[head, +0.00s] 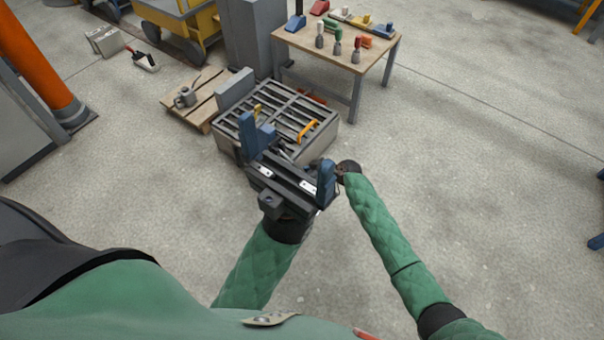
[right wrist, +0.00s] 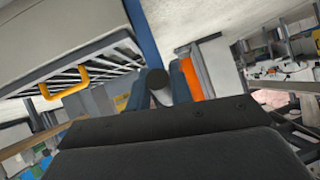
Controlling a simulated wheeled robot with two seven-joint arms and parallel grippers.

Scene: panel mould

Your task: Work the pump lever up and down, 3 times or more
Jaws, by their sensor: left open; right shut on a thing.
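The pump lever, a grey rod with a round dark grip (right wrist: 157,82), shows end-on in the middle of the right wrist view. My right gripper (right wrist: 163,90) is shut on it, with blue finger parts close by. In the head view that gripper is mostly hidden behind the left one. I cannot make out the lever clearly there. My left gripper (head: 288,160) is open and empty, its blue fingers wide apart, in front of the grey panel mould (head: 225,143) and partly covering it. The mould has a slatted top with an orange handle, which also shows in the right wrist view (right wrist: 62,84).
A wooden pallet (head: 208,82) with a small grey device (head: 185,97) lies left of the mould. A table (head: 338,50) with tools stands behind it. An orange column (head: 38,55) stands at far left. The floor on the right is largely clear.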

